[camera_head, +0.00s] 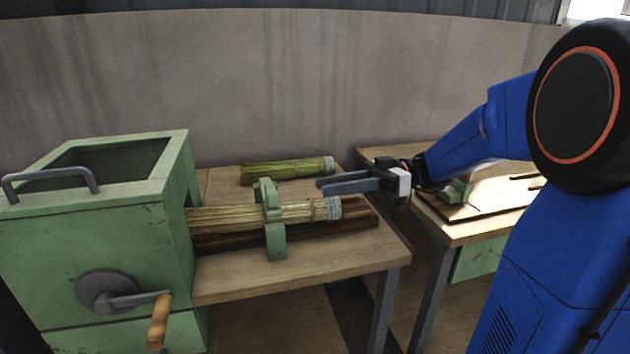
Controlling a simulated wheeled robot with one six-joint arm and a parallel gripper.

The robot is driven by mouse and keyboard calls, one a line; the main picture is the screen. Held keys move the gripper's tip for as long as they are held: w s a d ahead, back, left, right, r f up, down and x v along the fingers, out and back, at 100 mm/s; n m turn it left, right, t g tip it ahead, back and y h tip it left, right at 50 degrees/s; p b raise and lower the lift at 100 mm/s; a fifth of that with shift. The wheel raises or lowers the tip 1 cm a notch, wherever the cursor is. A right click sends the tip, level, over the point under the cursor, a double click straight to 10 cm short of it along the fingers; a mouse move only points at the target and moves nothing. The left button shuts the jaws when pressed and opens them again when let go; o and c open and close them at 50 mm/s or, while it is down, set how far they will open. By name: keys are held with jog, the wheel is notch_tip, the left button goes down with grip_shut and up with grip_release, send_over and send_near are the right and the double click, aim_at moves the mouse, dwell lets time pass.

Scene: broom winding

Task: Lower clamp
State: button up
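The green clamp (276,242) stands on the workbench at the straw bundle. One green part rises behind and above the bundle (215,217), another stands in front of it. I cannot tell whether the clamp presses on the straw. The bundle lies level from the green machine to a grey binding near its right end, along a dark wooden pole (350,225). My gripper (320,186) is to the right of the clamp, above and behind the bound end, apart from the clamp. Its grey fingers point left and hold nothing visible. Their gap is seen nearly edge-on.
The green machine (60,250) with an open top and wood-handled crank (158,320) fills the left. A second bundle (285,171) lies at the bench's back. The bench (300,284) is bare in front. Another table (470,231) stands right, with a gap between.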

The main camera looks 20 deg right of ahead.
jog(key=a+g+h, duration=0.1)
jog(key=a+r+m+g+h, duration=0.1)
jog(key=a+g+h, duration=0.1)
jog(key=a+r+m+g+h, duration=0.1)
jog(key=a+g+h, duration=0.1)
jog(key=shift+s+r, duration=0.15)
jog(key=shift+s, duration=0.15)
grip_shut()
jog(key=m+t+h, duration=0.4)
jog(key=m+h, duration=0.9)
jog(key=m, duration=0.2)
send_near(269, 189)
jog(key=f, duration=0.4)
jog(key=s+f, duration=0.1)
jog(key=f, duration=0.1)
jog(key=shift+d+f, duration=0.15)
jog(key=shift+f, duration=0.05)
